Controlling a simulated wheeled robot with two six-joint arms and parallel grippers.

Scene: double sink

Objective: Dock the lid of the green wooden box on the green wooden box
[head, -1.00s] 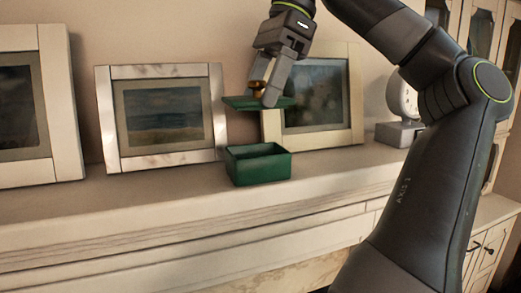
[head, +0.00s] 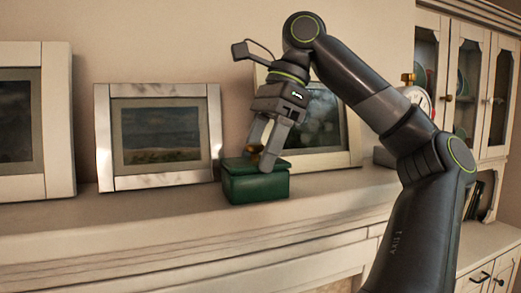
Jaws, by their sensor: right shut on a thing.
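The green wooden box (head: 258,190) stands upright on the pale ledge in the head view, in front of the framed pictures. Its green lid (head: 236,165) lies across the top of the box, roughly level, and covers the opening. I see no clear gap between lid and box, but cannot tell if it is fully seated. My right gripper (head: 261,160) reaches down from above and is shut on the brass-coloured knob (head: 253,150) of the lid. The fingers partly hide the knob and the lid's right part. My left gripper is not in view.
A white-framed picture (head: 158,88) leans on the wall left of the box, and another (head: 345,150) stands close behind it on the right. A larger frame (head: 60,120) is at the far left. The ledge (head: 150,205) left of the box is clear.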

